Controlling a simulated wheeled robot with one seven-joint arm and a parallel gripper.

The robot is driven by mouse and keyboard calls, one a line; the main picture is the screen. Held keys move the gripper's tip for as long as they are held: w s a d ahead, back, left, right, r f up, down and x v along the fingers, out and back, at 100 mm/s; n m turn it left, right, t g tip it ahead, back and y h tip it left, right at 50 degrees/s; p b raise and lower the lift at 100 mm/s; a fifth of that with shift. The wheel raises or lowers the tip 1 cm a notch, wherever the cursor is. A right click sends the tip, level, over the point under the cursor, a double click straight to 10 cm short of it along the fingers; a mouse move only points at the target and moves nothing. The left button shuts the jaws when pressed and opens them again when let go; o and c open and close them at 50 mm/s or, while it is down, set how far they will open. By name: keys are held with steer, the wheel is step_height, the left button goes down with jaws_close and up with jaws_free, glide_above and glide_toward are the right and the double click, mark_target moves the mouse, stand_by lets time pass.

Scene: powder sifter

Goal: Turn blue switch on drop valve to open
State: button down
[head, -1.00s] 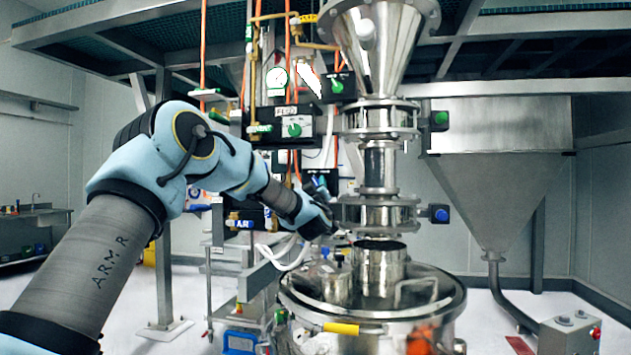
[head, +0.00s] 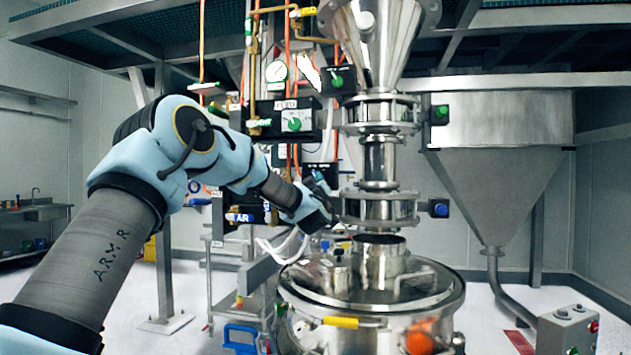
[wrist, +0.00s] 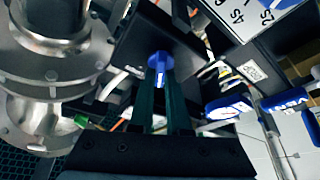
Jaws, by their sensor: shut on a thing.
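The blue switch (wrist: 160,63) sits on the face of a dark box (wrist: 168,35) in the wrist view. My gripper (wrist: 160,76) is shut on it, with a dark finger on each side of the knob. The switch's blue bar lies along the direction of the fingers in that view. In the head view my gripper (head: 325,205) is in front of the black box (head: 322,176), left of the lower steel flange.
The steel column with its lower flange (head: 380,210) stands close right of my gripper. A blue round button (head: 439,208) is beyond it. A lidded steel vessel (head: 372,300) is below. Green-knob boxes (head: 294,124), pipes and the blue AIR handle (head: 240,217) crowd the left.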

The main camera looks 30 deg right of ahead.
steer(key=shift+f+m+b, duration=0.2)
steer(key=shift+m+b, duration=0.3)
steer(key=shift+b, duration=0.3)
steer(key=shift+r+m+g+h+b, duration=0.1)
steer(key=shift+m+g+h+b, duration=0.95)
steer(key=shift+m+b, duration=1.3)
steer(key=shift+m+g+h+b, duration=0.8)
steer(key=shift+m+h+b, duration=0.55)
steer(key=shift+m, duration=1.7)
steer(key=shift+r+m+g+h+b, duration=0.1)
steer(key=shift+m+g+h+b, duration=0.85)
steer(key=shift+m+b, duration=1.5)
steer(key=shift+m+p, duration=0.3)
steer(key=shift+m, duration=0.25)
steer(key=c, duration=0.9)
jaws_free()
